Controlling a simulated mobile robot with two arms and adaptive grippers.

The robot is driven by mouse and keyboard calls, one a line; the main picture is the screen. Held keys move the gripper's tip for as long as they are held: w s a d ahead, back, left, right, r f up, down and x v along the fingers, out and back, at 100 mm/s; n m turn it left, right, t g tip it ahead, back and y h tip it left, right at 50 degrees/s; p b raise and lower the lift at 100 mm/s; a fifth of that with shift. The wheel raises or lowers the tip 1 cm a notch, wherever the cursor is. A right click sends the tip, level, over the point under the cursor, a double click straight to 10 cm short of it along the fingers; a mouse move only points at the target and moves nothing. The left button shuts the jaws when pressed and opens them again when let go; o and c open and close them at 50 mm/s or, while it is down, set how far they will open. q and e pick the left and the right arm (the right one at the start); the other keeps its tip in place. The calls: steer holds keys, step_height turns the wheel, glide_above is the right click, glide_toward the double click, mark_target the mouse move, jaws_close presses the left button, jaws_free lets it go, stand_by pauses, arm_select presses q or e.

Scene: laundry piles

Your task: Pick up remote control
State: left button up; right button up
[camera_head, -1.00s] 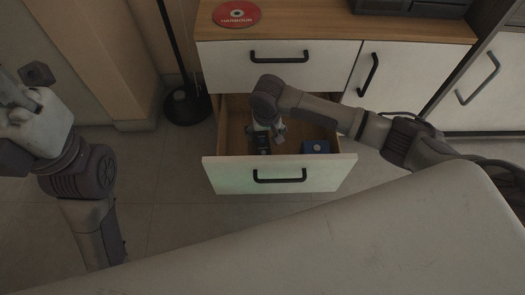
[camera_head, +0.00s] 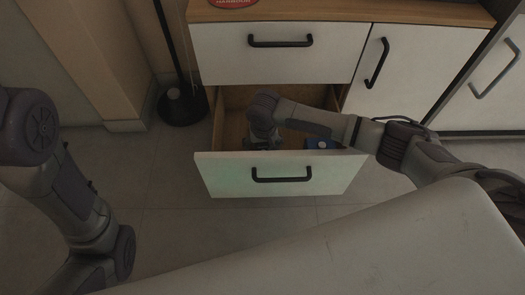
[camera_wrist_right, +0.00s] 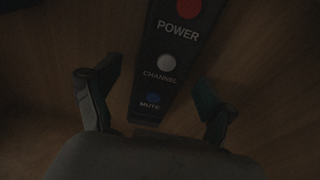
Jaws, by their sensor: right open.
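The remote control (camera_wrist_right: 172,55) is black, with a red POWER, a white CHANNEL and a blue MUTE button. In the right wrist view it lies on the wooden drawer floor, and its lower end is between my fingers. My right gripper (camera_wrist_right: 152,100) is open, one finger on each side of the remote, with a gap to each. In the head view my right gripper (camera_head: 262,143) is down inside the open drawer (camera_head: 280,177), its fingers mostly hidden by the drawer front.
A blue object (camera_head: 321,144) lies in the drawer to the right of my gripper. The drawer front with its black handle (camera_head: 282,174) stands nearest to me. The cabinet top (camera_head: 340,12) is above. A dark stand base (camera_head: 183,105) is on the floor at left.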

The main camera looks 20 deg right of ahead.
steer(key=shift+c, duration=0.3)
steer(key=c, duration=1.3)
